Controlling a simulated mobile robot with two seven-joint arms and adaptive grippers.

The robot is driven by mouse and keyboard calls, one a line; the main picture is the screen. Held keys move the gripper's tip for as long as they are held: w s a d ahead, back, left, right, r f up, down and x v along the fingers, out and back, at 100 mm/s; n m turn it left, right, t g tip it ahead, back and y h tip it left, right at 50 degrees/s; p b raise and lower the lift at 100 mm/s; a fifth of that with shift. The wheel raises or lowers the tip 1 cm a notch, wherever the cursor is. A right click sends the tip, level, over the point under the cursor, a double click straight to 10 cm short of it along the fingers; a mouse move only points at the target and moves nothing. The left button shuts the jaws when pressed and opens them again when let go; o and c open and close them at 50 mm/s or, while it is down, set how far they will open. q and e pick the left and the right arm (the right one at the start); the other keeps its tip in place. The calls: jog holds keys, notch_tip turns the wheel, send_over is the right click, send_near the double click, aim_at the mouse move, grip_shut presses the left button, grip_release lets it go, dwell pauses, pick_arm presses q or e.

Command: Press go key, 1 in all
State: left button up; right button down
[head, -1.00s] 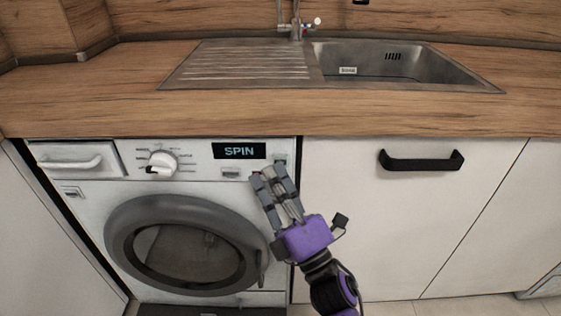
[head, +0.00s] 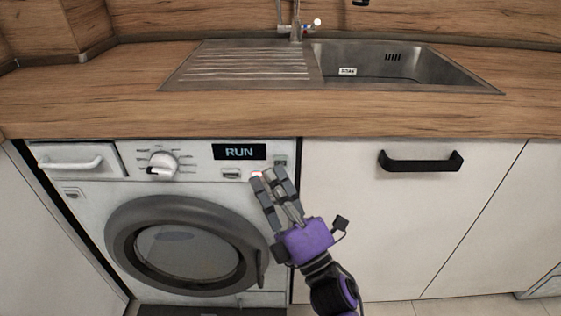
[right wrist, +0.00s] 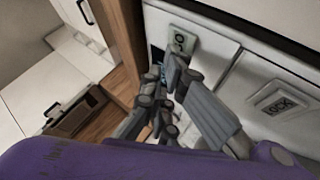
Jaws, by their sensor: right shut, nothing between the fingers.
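The washing machine's control panel (head: 195,158) has a display (head: 239,152) that reads RUN. A small key (head: 280,160) sits at the panel's right end, and it shows in the right wrist view (right wrist: 182,40) with a label I cannot fully read. I cannot tell for sure which key is go. My right gripper (head: 268,173) is shut and empty, its fingertips at the panel between these keys. A small pinkish glow shows at the fingertips. I cannot tell whether they touch. My left gripper is out of view.
The round door (head: 186,250) is shut below the panel. A dial (head: 161,164) and a drawer (head: 75,160) are to the left. The wooden worktop (head: 230,110) overhangs above. A cupboard with a black handle (head: 421,162) stands to the right.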

jog(key=shift+s, duration=0.35)
jog(key=s+p, duration=0.1)
jog(key=s, duration=0.4)
dwell(0.3)
dwell(0.7)
